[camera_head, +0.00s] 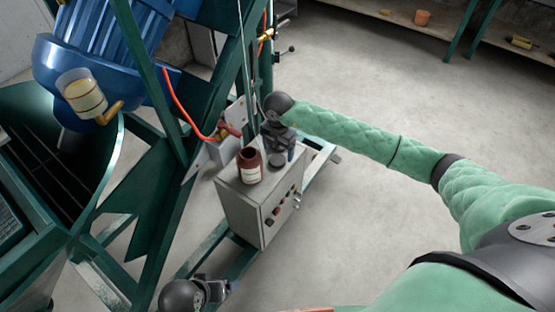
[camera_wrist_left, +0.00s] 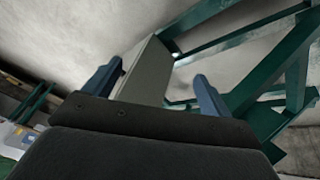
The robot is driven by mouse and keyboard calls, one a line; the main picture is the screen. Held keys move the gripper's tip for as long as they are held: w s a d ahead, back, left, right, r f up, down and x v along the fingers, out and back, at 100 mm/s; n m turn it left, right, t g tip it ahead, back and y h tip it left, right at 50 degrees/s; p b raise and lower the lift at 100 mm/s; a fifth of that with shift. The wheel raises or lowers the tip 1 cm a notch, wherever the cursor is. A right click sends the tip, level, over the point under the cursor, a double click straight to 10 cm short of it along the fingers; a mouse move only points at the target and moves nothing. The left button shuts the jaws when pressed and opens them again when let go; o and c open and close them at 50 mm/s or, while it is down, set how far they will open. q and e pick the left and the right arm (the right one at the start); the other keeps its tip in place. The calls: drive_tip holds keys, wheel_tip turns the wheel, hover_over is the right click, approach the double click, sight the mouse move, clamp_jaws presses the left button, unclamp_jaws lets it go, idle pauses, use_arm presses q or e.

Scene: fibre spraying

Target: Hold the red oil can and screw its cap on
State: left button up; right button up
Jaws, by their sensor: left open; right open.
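The red oil can (camera_head: 250,167), dark red-brown with a pale label, stands upright on top of a grey control box, its mouth uncovered. A dark round cap (camera_head: 277,161) shows just right of it, at the right gripper. My right gripper (camera_head: 279,152) is open at the cap; I cannot tell whether it touches it. My left gripper (camera_head: 222,289) is low at the bottom of the head view, well away from the can. In the left wrist view its two blue fingers (camera_wrist_left: 157,88) are wide apart with nothing between them; the can is not in that view.
The grey control box (camera_head: 245,208) has knobs on its front and also shows in the left wrist view (camera_wrist_left: 146,72). A green steel frame (camera_head: 150,205) and blue motor (camera_head: 100,60) stand at left. An orange hose (camera_head: 187,112) hangs near. Open floor lies right.

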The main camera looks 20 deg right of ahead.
sight(277, 160)
wheel_tip(277, 160, down, 4)
drive_tip(key=shift+r+p, duration=0.25)
drive_tip(key=shift+p, duration=0.2)
drive_tip(key=shift+a+f, duration=0.1)
drive_tip(key=shift+f, duration=0.25)
use_arm(q)
drive_tip(key=shift+s+a+r, duration=0.25)
drive_tip(key=shift+a+r, duration=0.65)
drive_tip(key=shift+a, duration=0.05)
use_arm(e)
drive_tip(key=c, duration=1.1)
drive_tip(key=shift+o, duration=0.2)
